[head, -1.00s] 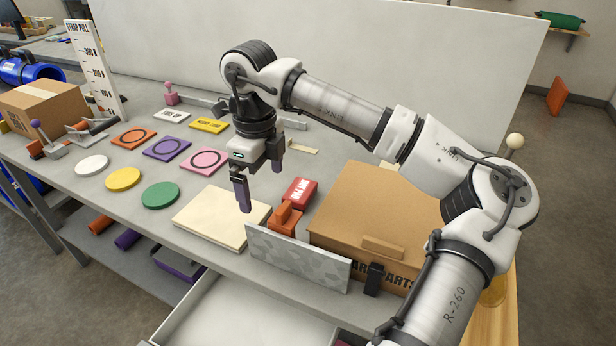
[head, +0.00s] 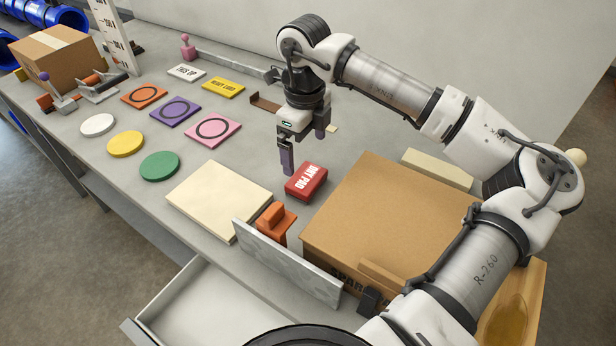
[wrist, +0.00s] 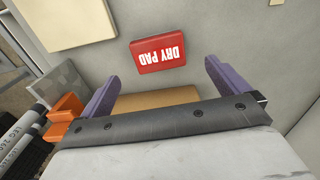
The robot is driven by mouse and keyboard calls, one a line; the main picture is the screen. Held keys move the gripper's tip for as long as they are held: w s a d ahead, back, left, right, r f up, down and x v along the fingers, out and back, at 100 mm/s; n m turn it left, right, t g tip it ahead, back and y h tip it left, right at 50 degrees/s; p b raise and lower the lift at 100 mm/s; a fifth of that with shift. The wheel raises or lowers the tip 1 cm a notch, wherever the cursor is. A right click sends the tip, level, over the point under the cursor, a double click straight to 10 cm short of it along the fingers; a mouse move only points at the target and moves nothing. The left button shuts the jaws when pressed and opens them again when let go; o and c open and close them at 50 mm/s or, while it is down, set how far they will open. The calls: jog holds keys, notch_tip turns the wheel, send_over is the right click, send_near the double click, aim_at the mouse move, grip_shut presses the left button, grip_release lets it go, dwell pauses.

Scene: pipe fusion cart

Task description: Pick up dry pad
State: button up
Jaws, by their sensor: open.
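The dry pad (head: 306,182) is a red block with white lettering, lying on the grey bench between the cream board and the large cardboard box. It also shows in the wrist view (wrist: 158,53), beyond the fingertips and between their lines. My gripper (head: 303,150) is open and empty, with two purple fingers pointing down. It hangs above the bench near the pad's far side in the head view. In the wrist view the fingers (wrist: 160,78) are apart, and neither is seen touching the pad.
A cream board (head: 218,198) lies left of the pad. An orange block (head: 272,221) stands behind an upright grey plate (head: 285,262). A large cardboard box (head: 385,225) is close on the right. An open drawer (head: 160,318) juts out in front. Coloured discs and square pads lie to the left.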

aim_at(307, 177)
notch_tip(307, 177, down, 4)
jog(key=shift+r, duration=0.25)
jog(key=f+p, duration=0.2)
jog(key=f, duration=0.2)
jog(key=shift+s+d+f+p, duration=0.1)
jog(key=shift+s+f+p, duration=0.15)
jog(key=shift+p, duration=0.15)
jog(key=shift+f, duration=0.5)
jog(key=c, duration=0.9)
notch_tip(307, 177, up, 20)
jog(key=b, duration=0.4)
